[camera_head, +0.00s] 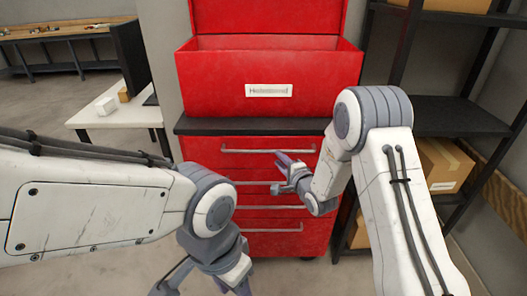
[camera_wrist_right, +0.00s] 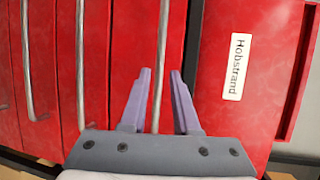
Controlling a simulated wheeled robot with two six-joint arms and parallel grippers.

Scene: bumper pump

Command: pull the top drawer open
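The red tool cabinet (camera_head: 190,152) has a top drawer with a long metal bar handle (camera_head: 240,151) just under the black counter. The drawer looks shut. My right gripper (camera_head: 281,164) is at the right part of this handle. In the right wrist view the right gripper (camera_wrist_right: 160,95) is open, and the top handle (camera_wrist_right: 160,60) runs between its two purple fingers. The fingers are apart from the bar sideways; I cannot tell how far they reach past it. My left gripper (camera_head: 203,284) hangs low in front of the cabinet, fingers spread, partly cut off by the frame.
An open red chest (camera_head: 210,85) with a white label stands on the black counter (camera_head: 200,125). More drawer handles (camera_head: 270,207) lie below. A dark shelf (camera_head: 455,117) with cardboard boxes (camera_head: 440,165) stands close on the right. A white table (camera_head: 120,118) is on the left.

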